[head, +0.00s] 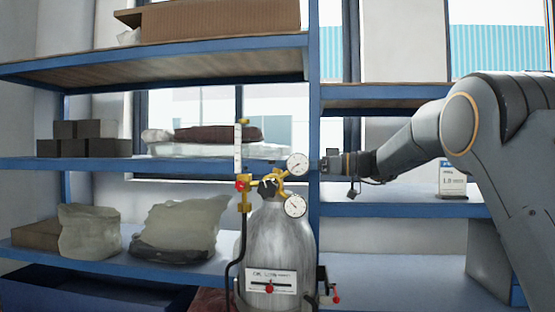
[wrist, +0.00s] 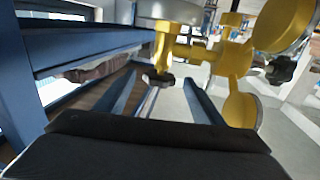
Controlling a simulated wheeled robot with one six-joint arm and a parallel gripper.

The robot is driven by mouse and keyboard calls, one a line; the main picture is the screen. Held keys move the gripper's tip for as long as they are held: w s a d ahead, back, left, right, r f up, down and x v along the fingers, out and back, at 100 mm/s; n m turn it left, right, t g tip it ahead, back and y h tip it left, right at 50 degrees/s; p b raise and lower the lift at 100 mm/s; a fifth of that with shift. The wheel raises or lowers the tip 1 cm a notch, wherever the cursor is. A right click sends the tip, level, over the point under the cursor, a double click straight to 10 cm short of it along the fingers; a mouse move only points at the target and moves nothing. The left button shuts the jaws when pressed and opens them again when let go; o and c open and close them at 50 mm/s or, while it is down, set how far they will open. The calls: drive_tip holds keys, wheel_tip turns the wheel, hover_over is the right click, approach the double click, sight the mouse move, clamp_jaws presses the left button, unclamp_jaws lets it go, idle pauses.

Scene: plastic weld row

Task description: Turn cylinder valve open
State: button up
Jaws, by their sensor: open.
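The grey gas cylinder (head: 272,235) stands upright in front of the blue shelving in the head view. A brass valve and regulator assembly sits on its top, with a dark knob (head: 268,187), an upper round gauge (head: 298,163) and a lower one (head: 294,205). My gripper (head: 326,163) is just right of the upper gauge, its fingertips small and partly unclear. In the wrist view my gripper (wrist: 160,98) is open, fingers apart and nothing held. A dark knob (wrist: 160,80) under a brass stem appears between and beyond the fingertips. Yellow gauge backs (wrist: 285,25) are at the right.
Blue shelves (head: 160,165) with boxes and wrapped bags fill the left. A blue upright (head: 315,120) stands behind my gripper. A black hose (head: 235,260) hangs left of the cylinder, below a clear flow tube (head: 238,150). A small labelled box (head: 452,181) stands right.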

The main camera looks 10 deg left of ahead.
drive_tip(key=shift+w+a+p, duration=0.15)
drive_tip(key=shift+a+p, duration=0.3)
drive_tip(key=shift+a, duration=0.6)
drive_tip(key=shift+w+a+p, duration=0.1)
drive_tip(key=shift+a+p, duration=0.35)
drive_tip(key=shift+a, duration=0.55)
drive_tip(key=c, duration=1)
